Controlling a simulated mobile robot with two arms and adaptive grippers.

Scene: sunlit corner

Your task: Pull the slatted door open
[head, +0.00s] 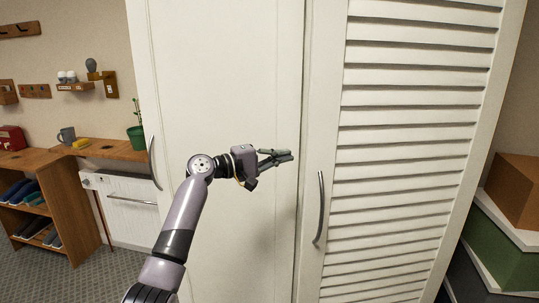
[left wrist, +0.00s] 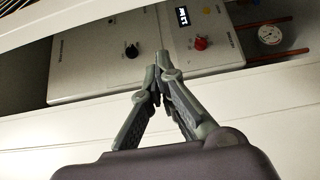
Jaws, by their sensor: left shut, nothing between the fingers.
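The slatted door (head: 415,135) is white, with a curved metal handle (head: 320,207) near its left edge. My left gripper (head: 290,156) is to the upper left of that handle, in front of the plain white panel beside the door, its fingers pointing right toward the door's edge. Its fingers are together and empty, apart from the handle. In the left wrist view the closed fingertips (left wrist: 157,72) lie in front of a grey control box (left wrist: 100,65), seen between two white bands. That suggests a gap at the door; its width is unclear. My right gripper is not in view.
A plain white panel (head: 230,60) with its own handle (head: 153,163) stands left of the slatted door. Stacked boxes (head: 505,240) stand at the right. A wooden shelf (head: 60,205) and a white appliance (head: 128,205) are at the left.

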